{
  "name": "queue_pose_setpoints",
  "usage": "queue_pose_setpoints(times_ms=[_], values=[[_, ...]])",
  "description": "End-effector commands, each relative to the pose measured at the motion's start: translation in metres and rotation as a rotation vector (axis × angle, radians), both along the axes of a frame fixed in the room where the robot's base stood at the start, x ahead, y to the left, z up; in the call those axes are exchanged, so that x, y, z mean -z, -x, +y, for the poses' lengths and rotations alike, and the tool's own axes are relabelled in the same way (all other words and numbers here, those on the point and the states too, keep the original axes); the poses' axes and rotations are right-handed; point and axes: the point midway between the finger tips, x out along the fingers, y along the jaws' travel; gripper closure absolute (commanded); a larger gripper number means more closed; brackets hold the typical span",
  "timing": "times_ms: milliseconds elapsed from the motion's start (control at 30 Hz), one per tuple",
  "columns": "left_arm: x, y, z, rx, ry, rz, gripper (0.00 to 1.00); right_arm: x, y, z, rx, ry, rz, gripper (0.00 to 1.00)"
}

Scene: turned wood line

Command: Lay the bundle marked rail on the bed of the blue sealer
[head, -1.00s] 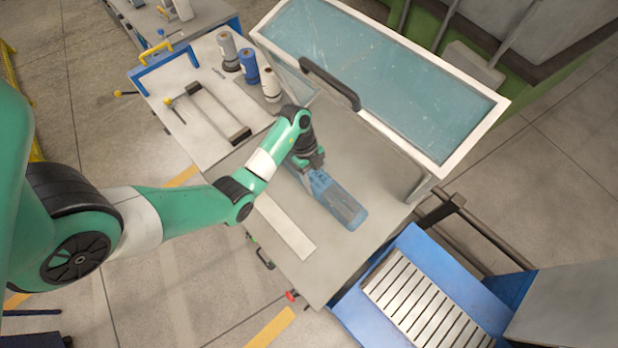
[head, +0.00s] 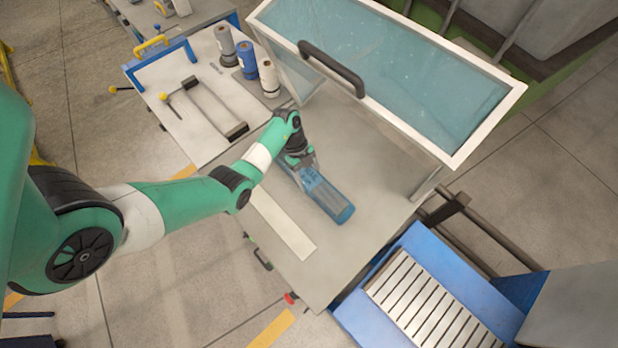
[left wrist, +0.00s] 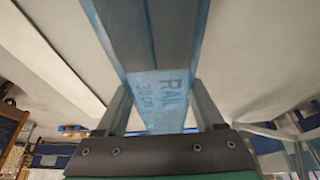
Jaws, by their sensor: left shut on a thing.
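The bundle marked rail (head: 328,198) is a long, dark, blue-wrapped pack. Its label "RAIL 30 cm" shows in the left wrist view (left wrist: 160,95). My left gripper (head: 302,166) is shut on its near end, with a finger on each side in the left wrist view (left wrist: 163,110). The bundle is over the grey bed (head: 370,160) of the sealer, under the front of the raised clear hood (head: 400,60). Whether its underside touches the bed cannot be told. My right gripper is not in view.
A pale strip (head: 283,225) runs along the bed's front left. A black hood handle (head: 332,68) stands above the bed. Several rolls (head: 247,60) and a dark bar frame (head: 205,108) occupy the left end. A blue slatted conveyor (head: 425,300) is at lower right.

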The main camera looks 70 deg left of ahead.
Motion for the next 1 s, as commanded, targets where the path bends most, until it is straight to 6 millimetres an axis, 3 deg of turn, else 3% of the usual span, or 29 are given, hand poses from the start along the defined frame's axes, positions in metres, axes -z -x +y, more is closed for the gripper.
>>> queue_pose_setpoints(times_ms=[33, 67, 200, 567, 1000], values=[[0.001, 0.000, 0.000, 0.001, -0.001, -0.001, 1.00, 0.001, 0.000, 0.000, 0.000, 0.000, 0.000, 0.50], [0.002, 0.000, 0.000, 0.000, 0.000, 0.000, 0.28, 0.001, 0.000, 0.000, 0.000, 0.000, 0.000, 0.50], [0.002, 0.000, 0.000, 0.000, 0.000, 0.000, 0.03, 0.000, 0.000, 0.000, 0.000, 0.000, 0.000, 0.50], [-0.007, 0.000, 0.002, -0.002, -0.001, -0.001, 0.00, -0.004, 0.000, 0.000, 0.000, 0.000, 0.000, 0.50], [-0.095, 0.014, 0.036, -0.002, -0.001, -0.002, 0.00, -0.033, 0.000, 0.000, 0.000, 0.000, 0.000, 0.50]])
